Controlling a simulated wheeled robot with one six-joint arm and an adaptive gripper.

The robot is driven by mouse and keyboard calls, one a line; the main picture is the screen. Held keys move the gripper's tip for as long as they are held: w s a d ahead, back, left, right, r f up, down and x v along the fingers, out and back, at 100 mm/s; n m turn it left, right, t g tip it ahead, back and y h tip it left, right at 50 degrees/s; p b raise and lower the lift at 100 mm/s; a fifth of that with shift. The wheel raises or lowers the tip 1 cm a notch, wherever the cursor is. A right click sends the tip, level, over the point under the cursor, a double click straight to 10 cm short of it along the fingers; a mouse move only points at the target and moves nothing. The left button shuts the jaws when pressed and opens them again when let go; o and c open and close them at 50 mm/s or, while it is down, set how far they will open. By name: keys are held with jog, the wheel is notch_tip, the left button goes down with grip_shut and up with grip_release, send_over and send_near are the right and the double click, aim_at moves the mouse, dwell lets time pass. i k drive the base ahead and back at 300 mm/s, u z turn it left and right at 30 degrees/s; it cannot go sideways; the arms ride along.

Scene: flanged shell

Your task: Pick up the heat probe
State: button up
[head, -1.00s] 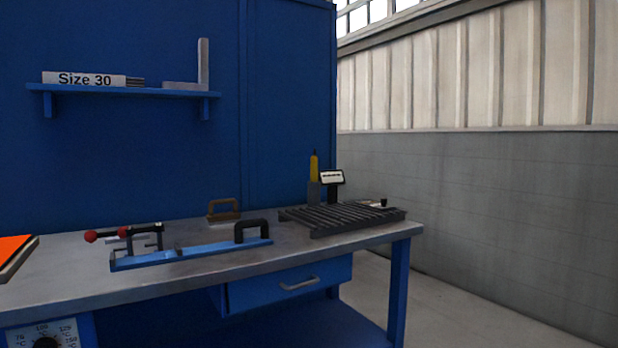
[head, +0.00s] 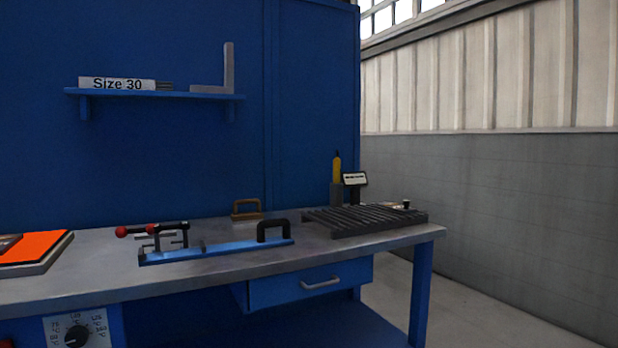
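A slim yellow tool with a dark tip (head: 337,167) stands upright in a grey holder (head: 337,194) at the back right of the workbench (head: 95,283). It may be the heat probe, but it is too small to be sure. A small dark stand with a white label or display (head: 355,180) is just to its right. My gripper is not in view.
A slatted dark rack (head: 365,220) lies in front of the yellow tool. A blue clamp fixture (head: 220,250) with red knobs and a brown-handled block (head: 247,210) are left of it. An orange-topped plate (head: 35,248) lies far left. Floor right of the bench is clear.

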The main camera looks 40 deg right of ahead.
aim_at(337, 161)
jog(key=u, duration=3.2)
jog(key=k, duration=2.7)
jog(key=z, duration=1.95)
